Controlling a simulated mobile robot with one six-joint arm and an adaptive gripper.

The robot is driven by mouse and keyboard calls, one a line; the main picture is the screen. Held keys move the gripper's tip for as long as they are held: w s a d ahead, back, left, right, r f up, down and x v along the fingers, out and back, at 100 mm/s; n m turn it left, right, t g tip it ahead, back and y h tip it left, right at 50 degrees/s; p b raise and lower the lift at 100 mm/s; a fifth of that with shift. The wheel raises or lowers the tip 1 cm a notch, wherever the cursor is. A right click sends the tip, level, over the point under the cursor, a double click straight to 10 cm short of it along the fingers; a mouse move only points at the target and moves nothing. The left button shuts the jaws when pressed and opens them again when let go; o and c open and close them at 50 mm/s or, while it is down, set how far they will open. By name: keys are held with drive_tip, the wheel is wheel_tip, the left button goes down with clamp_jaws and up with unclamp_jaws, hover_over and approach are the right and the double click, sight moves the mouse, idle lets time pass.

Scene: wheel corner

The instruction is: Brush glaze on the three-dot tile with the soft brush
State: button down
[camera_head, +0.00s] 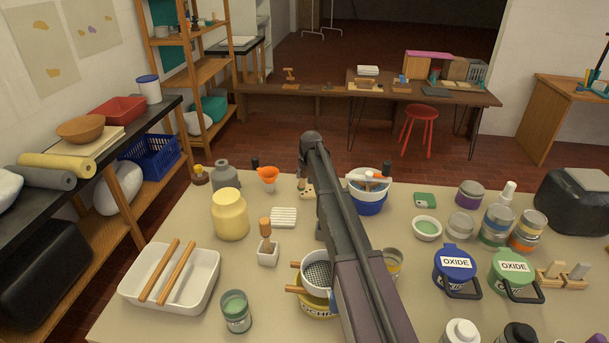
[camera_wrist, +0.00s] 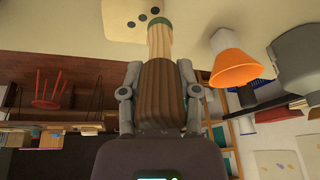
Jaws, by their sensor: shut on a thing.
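My gripper (camera_wrist: 160,78) is shut on a brush (camera_wrist: 160,92) with a brown ribbed handle in the wrist view. Its pale bristles end in a green tip, pointing away from the gripper. The cream tile (camera_wrist: 118,12) with dark dots lies at the bristle end; the green tip overlaps its edge in the picture. I cannot tell whether they touch. In the head view the tile (camera_head: 306,191) shows beside my arm, which partly hides it. A bowl of green liquid (camera_head: 427,228) stands to the right.
An orange funnel (camera_head: 267,174) and grey bottle (camera_head: 224,174) stand left of the tile; the funnel (camera_wrist: 235,66) is close in the wrist view. A blue-and-white tub (camera_head: 369,204) stands right of it. A sieve (camera_head: 317,277) and several jars crowd the table's front.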

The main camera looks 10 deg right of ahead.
drive_tip(key=shift+f+b, duration=0.85)
idle(0.3)
drive_tip(key=shift+r, duration=0.1)
drive_tip(key=shift+d, duration=0.15)
drive_tip(key=d, duration=0.1)
drive_tip(key=s+d, duration=0.1)
drive_tip(key=d, duration=0.1)
drive_tip(key=shift+d+r, duration=0.1)
idle(0.5)
drive_tip(key=shift+d, duration=0.2)
idle(0.3)
drive_tip(key=shift+s+d, duration=0.2)
drive_tip(key=shift+d, duration=0.55)
drive_tip(key=shift+s+d, duration=0.2)
drive_tip(key=shift+d, duration=0.55)
drive_tip(key=shift+w, duration=0.2)
